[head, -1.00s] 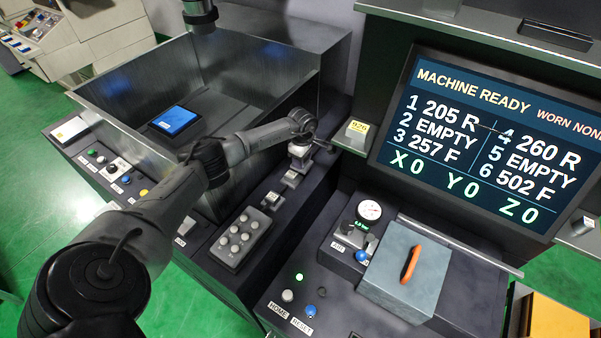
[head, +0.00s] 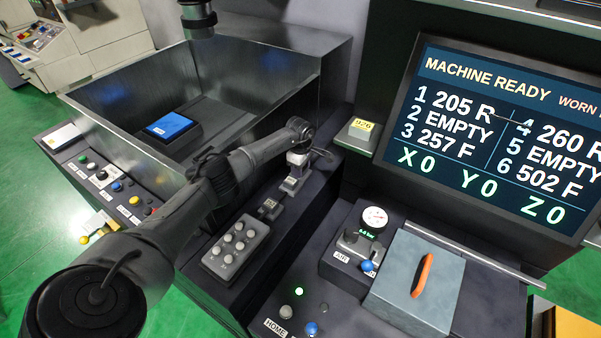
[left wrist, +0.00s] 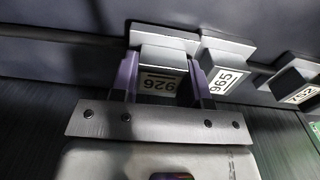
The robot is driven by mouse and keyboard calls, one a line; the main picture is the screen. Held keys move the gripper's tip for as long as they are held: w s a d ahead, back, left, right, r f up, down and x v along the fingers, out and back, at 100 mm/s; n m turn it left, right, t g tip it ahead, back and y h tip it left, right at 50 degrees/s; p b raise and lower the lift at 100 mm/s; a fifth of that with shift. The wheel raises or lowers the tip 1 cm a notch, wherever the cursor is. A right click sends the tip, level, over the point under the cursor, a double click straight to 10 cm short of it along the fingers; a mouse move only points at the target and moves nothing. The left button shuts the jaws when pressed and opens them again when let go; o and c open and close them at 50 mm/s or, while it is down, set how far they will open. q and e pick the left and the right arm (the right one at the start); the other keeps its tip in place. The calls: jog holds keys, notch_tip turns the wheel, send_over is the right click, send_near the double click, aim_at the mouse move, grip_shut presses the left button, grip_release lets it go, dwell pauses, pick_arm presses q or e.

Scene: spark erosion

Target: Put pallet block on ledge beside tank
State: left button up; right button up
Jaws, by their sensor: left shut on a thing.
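The pallet block marked 926 (left wrist: 160,82) is a grey metal block with a white label, between the purple-sided fingers of my left gripper (left wrist: 160,85) in the left wrist view. My left gripper is shut on it. In the head view my left gripper (head: 298,152) is low over the dark ledge (head: 243,283) along the right side of the tank (head: 232,135). Whether the block touches the ledge, I cannot tell. Block 965 (left wrist: 224,72) stands close beside it, and block 752 (left wrist: 297,84) is farther right. My right gripper is not in view.
A blue-topped block (head: 171,126) lies inside the open tank. A grey keypad (head: 236,247) is on the ledge. A grey box with an orange handle (head: 418,283) and a gauge (head: 375,217) are at right.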

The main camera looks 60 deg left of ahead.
pick_arm(q)
jog(key=shift+s+d+f, duration=0.1)
jog(key=shift+f, duration=0.25)
jog(key=shift+d, duration=0.1)
jog(key=o, duration=0.9)
jog(key=shift+s, duration=0.1)
jog(key=shift+c, duration=0.2)
jog(key=o, duration=0.4)
notch_tip(320, 180, up, 12)
jog(key=p, duration=0.7)
jog(key=shift+p, duration=0.4)
